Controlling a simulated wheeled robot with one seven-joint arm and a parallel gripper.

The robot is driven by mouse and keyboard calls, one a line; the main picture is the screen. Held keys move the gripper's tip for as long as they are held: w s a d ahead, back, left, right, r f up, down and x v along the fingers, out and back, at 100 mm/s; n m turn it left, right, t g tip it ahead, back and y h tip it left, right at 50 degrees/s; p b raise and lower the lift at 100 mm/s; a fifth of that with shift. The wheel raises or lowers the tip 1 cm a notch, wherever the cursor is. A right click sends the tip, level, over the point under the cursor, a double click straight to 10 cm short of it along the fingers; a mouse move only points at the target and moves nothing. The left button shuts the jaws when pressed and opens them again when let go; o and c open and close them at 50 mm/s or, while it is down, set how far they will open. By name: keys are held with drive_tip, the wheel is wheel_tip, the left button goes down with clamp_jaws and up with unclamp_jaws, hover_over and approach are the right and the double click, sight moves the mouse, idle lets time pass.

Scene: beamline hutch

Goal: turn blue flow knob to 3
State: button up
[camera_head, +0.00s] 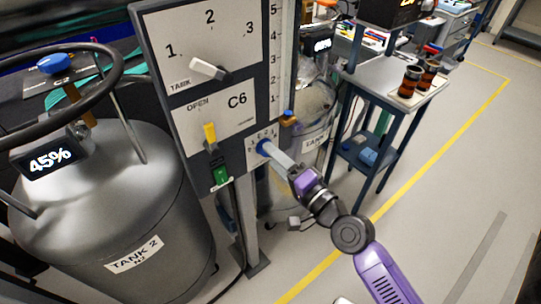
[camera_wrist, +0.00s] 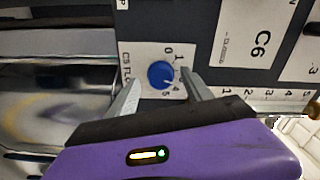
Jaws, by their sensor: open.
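The blue flow knob (camera_wrist: 161,73) sits on a white dial plate (camera_wrist: 130,57) marked with numbers from 0 to 5; some are partly hidden. A small pale mark on the knob's lower right edge seems to face the 4 and 5 side. My gripper (camera_wrist: 161,82) is open, with one finger on either side of the knob. I cannot tell whether the fingers touch it. In the head view the knob (camera_head: 262,146) shows at the lower right of the panel, partly hidden by my gripper (camera_head: 270,150).
The panel (camera_head: 235,122) also carries a white tank selector (camera_head: 208,69), a yellow lever (camera_head: 210,134) and a green switch (camera_head: 221,175). Tank 2 (camera_head: 120,210) stands at left. A blue-framed cart (camera_head: 362,78) stands at right. The floor (camera_head: 450,190) at right is clear.

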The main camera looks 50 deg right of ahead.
drive_tip(key=b+v, duration=0.1)
drive_tip(key=v, duration=0.4)
drive_tip(key=shift+s, duration=0.2)
idle(0.5)
drive_tip(key=s+a+f+n+g+y, duration=0.2)
drive_tip(key=s+a+n+y, duration=0.3)
drive_tip(key=s+a+n, duration=1.2)
drive_tip(key=shift+s+a+f+n+g, duration=0.3)
drive_tip(key=shift+s+a+n, duration=0.1)
drive_tip(key=shift+a+n, duration=0.2)
drive_tip(key=shift+c, duration=0.5)
idle(0.3)
